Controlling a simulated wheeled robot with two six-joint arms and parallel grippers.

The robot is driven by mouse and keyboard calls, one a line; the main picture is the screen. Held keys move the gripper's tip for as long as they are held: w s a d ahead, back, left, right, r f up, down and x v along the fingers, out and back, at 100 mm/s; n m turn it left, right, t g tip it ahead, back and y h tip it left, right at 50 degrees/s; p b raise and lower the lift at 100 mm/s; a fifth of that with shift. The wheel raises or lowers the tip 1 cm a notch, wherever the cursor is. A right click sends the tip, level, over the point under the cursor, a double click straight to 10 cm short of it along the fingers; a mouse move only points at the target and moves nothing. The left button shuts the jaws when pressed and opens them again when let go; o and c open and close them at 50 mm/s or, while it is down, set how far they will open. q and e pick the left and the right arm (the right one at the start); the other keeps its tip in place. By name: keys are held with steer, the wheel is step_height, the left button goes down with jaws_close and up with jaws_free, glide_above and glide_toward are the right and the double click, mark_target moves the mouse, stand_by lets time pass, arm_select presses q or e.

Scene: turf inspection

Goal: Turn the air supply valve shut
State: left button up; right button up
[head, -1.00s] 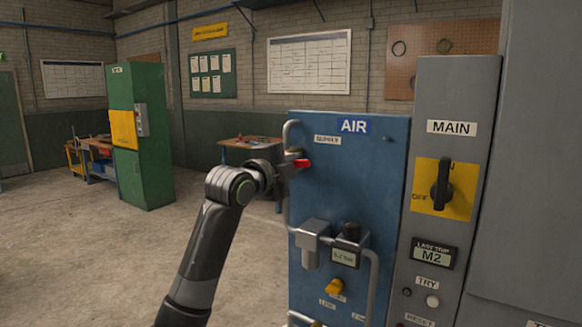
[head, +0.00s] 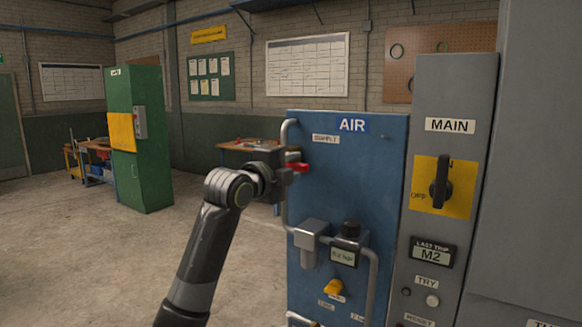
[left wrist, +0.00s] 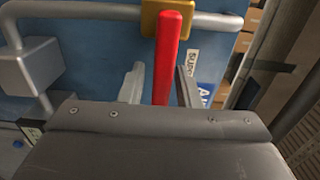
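The air supply valve's red handle (head: 298,167) shows at the upper left of the blue AIR panel (head: 375,190), below the SUPPLY label. In the left wrist view the red handle (left wrist: 168,55) reaches from a yellow valve body (left wrist: 165,18) on a grey pipe (left wrist: 100,12) and lies across the pipe in the picture. My left gripper (head: 284,168) is at the handle. In the left wrist view its two fingers (left wrist: 160,88) stand apart on either side of the handle, with a gap on the left; contact on the right is unclear. My right gripper is not in view.
On the panel, a regulator (head: 311,240), a gauge display (head: 343,254) and a yellow knob (head: 333,287) sit below the handle. The grey MAIN cabinet (head: 447,90) with a black rotary switch (head: 439,182) stands to the right. The floor to the left is open.

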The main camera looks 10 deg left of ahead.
arm_select(q)
steer(key=shift+o, duration=0.6)
steer(key=b+v, duration=0.5)
steer(key=v, duration=1.2)
steer(key=shift+s, duration=0.2)
steer(key=shift+a+r, duration=0.1)
